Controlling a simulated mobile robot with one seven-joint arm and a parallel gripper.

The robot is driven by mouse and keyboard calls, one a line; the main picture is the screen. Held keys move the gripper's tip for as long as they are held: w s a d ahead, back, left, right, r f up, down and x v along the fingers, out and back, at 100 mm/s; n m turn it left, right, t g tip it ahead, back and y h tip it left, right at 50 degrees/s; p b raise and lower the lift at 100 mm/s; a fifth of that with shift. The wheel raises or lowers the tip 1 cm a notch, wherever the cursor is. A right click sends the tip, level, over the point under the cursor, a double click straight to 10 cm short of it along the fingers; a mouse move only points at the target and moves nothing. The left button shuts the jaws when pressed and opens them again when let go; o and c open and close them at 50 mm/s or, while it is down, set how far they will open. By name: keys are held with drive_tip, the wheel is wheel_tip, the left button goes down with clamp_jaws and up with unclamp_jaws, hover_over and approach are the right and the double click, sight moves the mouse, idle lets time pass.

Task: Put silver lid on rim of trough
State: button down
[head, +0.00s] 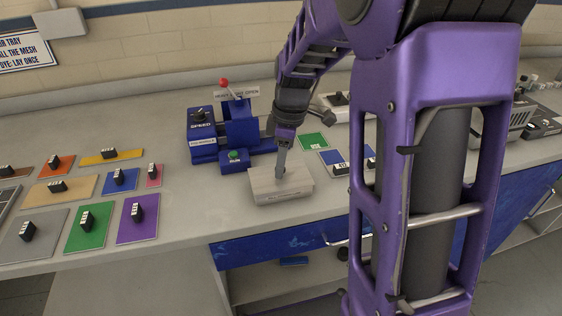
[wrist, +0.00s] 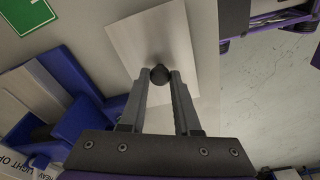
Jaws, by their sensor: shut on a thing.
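The silver lid (head: 264,184) is a flat pale rectangular plate over the counter near its front edge. In the wrist view the silver lid (wrist: 185,42) has a dark round knob (wrist: 160,75) in its middle. My gripper (head: 281,172) points down from above, and in the wrist view my gripper (wrist: 160,78) has its two fingers shut on that knob. A pale box-like body, apparently the trough (head: 282,198), shows directly under the lid. The lid hides most of it. I cannot tell whether the lid touches its rim.
A blue machine (head: 240,125) with a red-knobbed lever and a green button (head: 234,156) stands close behind and left. Coloured plates with black handles, such as a purple one (head: 138,219), fill the left counter. A green card (head: 313,141) lies behind right.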

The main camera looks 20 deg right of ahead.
drive_tip(key=c, duration=0.5)
unclamp_jaws()
drive_tip(key=shift+c, duration=0.2)
